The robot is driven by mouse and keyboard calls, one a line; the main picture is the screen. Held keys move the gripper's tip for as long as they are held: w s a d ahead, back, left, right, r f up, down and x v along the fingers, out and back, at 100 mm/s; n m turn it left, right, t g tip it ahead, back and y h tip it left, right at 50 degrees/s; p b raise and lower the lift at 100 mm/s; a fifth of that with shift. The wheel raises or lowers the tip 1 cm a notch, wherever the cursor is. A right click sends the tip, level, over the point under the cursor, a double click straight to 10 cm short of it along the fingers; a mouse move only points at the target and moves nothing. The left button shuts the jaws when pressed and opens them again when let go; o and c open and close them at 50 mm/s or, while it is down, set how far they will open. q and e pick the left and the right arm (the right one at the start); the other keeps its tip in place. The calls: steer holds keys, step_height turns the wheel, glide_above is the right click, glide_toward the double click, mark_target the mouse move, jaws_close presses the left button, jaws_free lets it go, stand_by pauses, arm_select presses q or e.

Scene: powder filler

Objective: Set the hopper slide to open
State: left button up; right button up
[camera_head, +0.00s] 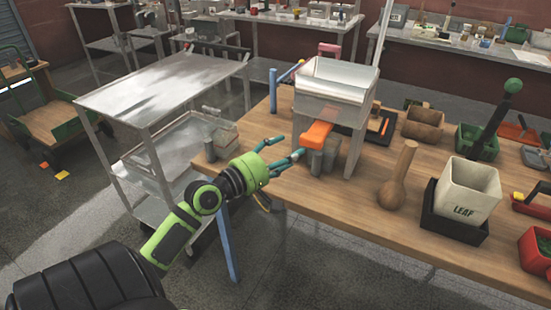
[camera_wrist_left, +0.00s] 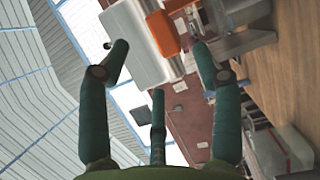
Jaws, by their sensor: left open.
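The hopper (camera_head: 335,88) is a pale, open-topped box on grey legs on the wooden table. Its orange slide (camera_head: 317,132) sticks out below the hopper's front side. My left gripper (camera_head: 287,149) is open and empty, its green fingers just left of the slide and pointing toward it, apart from it as far as I can tell. In the left wrist view the orange slide (camera_wrist_left: 163,34) and the pale hopper (camera_wrist_left: 136,45) show ahead, between and beyond the spread fingers. My right gripper is not in view.
Grey blocks (camera_head: 322,162) stand under the slide. A wooden pestle (camera_head: 398,180) and a white LEAF bin (camera_head: 466,190) in a black tray stand to the right. A metal cart (camera_head: 165,85) stands left of the table (camera_head: 330,218), whose front middle is bare.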

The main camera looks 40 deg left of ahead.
arm_select(q)
steer(key=shift+s+a, duration=0.2)
steer(key=shift+s, duration=1.4)
steer(key=a+f+m+g+y, duration=0.1)
steer(key=a+f+g+y, duration=0.25)
steer(key=f, duration=1.65)
steer(key=s+d+f+m+g, duration=0.15)
steer(key=s+f, duration=0.25)
steer(key=f, duration=0.5)
steer(key=s+d+f+m+g, duration=0.1)
steer(key=s+f+m+g, duration=0.15)
steer(key=f, duration=0.55)
steer(key=s+d+f+m+g, duration=0.2)
steer(key=s+d+f, duration=0.1)
steer(key=s+f, duration=0.35)
steer(key=s+d+f+m+g, duration=0.3)
steer(key=s+f, duration=0.3)
steer(key=f, duration=0.2)
steer(key=s+d+f+m+g, duration=0.2)
steer(key=s+d+f+m, duration=0.2)
steer(key=s, duration=0.5)
steer(key=s+d+f+m+g, duration=0.2)
steer(key=s+d+f+m, duration=0.2)
steer(key=s, duration=0.6)
steer(key=shift+d+f+m+h, duration=0.35)
steer(key=shift+d+f+m, duration=0.05)
steer(key=shift+d, duration=0.55)
